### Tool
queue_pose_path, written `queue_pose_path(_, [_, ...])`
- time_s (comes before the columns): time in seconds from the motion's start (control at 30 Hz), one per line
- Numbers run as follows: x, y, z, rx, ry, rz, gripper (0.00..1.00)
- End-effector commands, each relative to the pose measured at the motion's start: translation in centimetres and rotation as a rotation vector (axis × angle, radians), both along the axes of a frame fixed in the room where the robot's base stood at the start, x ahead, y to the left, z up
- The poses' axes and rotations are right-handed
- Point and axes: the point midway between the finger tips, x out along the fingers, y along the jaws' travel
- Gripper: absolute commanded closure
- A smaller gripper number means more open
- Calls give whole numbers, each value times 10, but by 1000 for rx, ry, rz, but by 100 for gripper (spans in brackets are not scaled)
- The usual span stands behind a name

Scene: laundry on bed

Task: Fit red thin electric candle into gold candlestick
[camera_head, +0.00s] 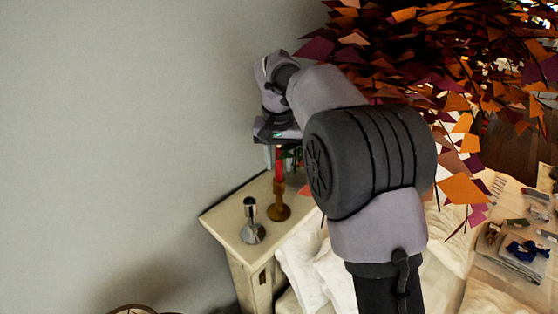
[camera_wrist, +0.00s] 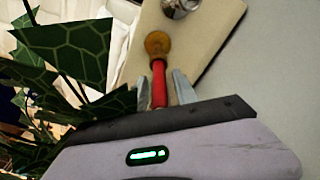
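The red thin candle (camera_head: 279,168) is upright, with its lower end meeting the top of the gold candlestick (camera_head: 279,207) on a cream side table. In the wrist view the red candle (camera_wrist: 159,88) lines up with the round gold candlestick (camera_wrist: 158,46). How deep the candle sits in the socket cannot be told. My gripper (camera_wrist: 163,88) has one finger on each side of the candle, with small gaps visible, so it looks open around it. In the head view my gripper (camera_head: 277,153) is at the candle's upper part.
A silver candlestick (camera_head: 251,222) stands left of the gold one on the side table (camera_head: 228,220). Dark green leaves (camera_wrist: 75,50) are close beside my gripper. Orange and purple foliage (camera_head: 440,60) fills the upper right. The bed (camera_head: 470,225) holds assorted items.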

Motion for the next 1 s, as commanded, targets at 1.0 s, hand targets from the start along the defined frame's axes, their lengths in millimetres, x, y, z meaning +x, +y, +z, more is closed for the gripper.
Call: queue_pose_path(1.0, [-15, 2, 124, 0, 0, -1, 61])
